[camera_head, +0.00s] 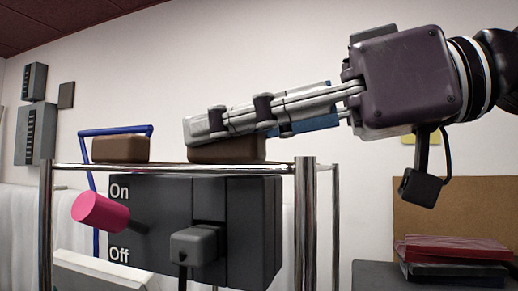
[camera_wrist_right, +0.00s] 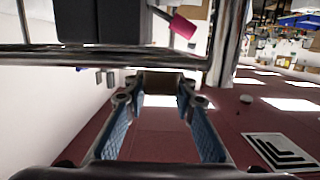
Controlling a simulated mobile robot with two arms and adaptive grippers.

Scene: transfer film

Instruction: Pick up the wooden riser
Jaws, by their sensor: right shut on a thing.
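A brown wooden riser (camera_head: 228,152) is at the right end of the metal rack's top shelf, low in the fingers of my right gripper (camera_head: 198,127). The near finger hides its upper part. I cannot tell whether it rests on the shelf or is just clear of it. In the right wrist view the riser (camera_wrist_right: 160,80) shows as a dark brown block between the fingertips, which are shut on it. A second, similar brown block (camera_head: 120,149) sits at the left end of the shelf. My left gripper is not in view.
The chrome rack (camera_head: 306,215) has upright posts at its corners. Below its top hangs a dark On/Off switch box (camera_head: 250,225) with a pink handle (camera_head: 100,213). A blue bent rod (camera_head: 115,131) rises beside the left block. Red and black books (camera_head: 455,250) lie at the right.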

